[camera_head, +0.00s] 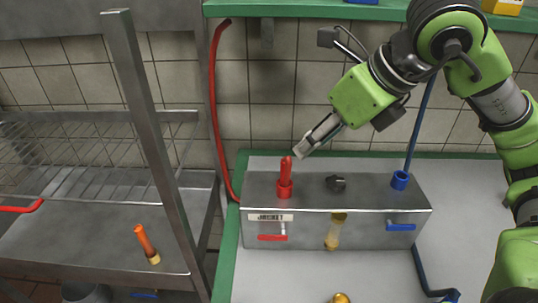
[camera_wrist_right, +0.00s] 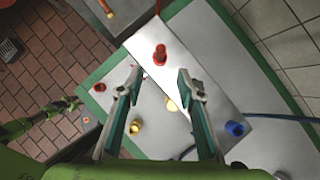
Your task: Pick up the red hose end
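An upright red piece (camera_head: 285,175) stands in a red collar on top of the metal box (camera_head: 375,212), at its left. It looks like the red hose end; no hose joins its top. It also shows in the right wrist view (camera_wrist_right: 160,55), beyond the fingertips. My right gripper (camera_head: 302,151) hangs just above and right of it, tilted down to the left. In the right wrist view my right gripper (camera_wrist_right: 160,88) has its fingers wide apart with nothing between them. A red hose (camera_head: 213,110) hangs at the wall, its lower end hidden behind the box.
A blue hose (camera_head: 426,112) enters a blue collar (camera_head: 400,180) at the box's right. A black knob (camera_head: 335,184) sits between. The front has a red lever (camera_head: 272,237), a blue lever (camera_head: 401,227) and a brass spout (camera_head: 335,231). A metal post (camera_head: 150,130) stands left.

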